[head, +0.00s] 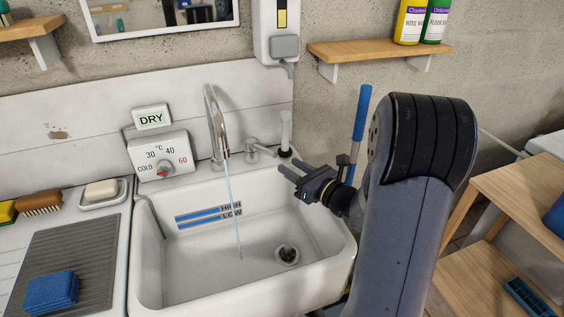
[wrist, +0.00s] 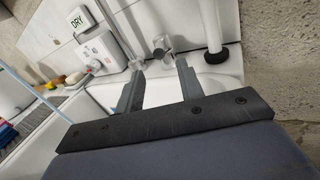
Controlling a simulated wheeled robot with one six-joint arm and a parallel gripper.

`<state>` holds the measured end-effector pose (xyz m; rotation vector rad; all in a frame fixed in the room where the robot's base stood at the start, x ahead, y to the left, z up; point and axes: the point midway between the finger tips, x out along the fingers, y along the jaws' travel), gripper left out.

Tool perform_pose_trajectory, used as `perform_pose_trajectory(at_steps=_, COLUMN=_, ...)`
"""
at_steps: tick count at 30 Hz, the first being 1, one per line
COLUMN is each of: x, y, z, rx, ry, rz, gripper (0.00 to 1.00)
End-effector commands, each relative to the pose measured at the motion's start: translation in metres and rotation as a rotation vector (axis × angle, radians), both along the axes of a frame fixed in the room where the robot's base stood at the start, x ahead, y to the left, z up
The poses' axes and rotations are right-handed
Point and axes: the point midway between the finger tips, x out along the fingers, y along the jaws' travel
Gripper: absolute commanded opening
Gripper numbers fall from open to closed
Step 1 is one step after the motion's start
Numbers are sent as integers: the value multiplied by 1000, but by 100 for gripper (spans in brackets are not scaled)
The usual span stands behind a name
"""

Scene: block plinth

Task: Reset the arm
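My gripper (head: 290,178) is over the right back part of the white sink (head: 146,280), with my arm reaching in from the right. In the wrist view the two fingers of my gripper (wrist: 158,68) stand apart with nothing between them, so it is open and empty. The tap lever (head: 259,149) and a white upright cylinder with a black base (head: 286,132) are just beyond the fingertips. I cannot tell whether the fingers touch anything there.
A thin stream of water (head: 233,210) runs from the curved tap (head: 214,118) into the sink, whose drain (head: 287,254) shows. A temperature dial box (head: 161,156) and a DRY sign (head: 152,118) stand behind. A blue sponge (head: 51,291) lies on the left drainboard.

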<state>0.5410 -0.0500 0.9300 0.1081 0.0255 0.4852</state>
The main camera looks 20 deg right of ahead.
Motion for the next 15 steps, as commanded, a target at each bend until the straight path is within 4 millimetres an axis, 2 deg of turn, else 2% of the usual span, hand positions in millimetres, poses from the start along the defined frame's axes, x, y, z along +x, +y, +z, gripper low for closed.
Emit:
perform_pose_trajectory(at_steps=5, x=-8, y=-4, z=0, rx=0, ry=0, rz=0, gripper=36)
perform_pose_trajectory(at_steps=15, x=-6, y=-3, z=0, rx=0, ry=0, rz=2, gripper=36)
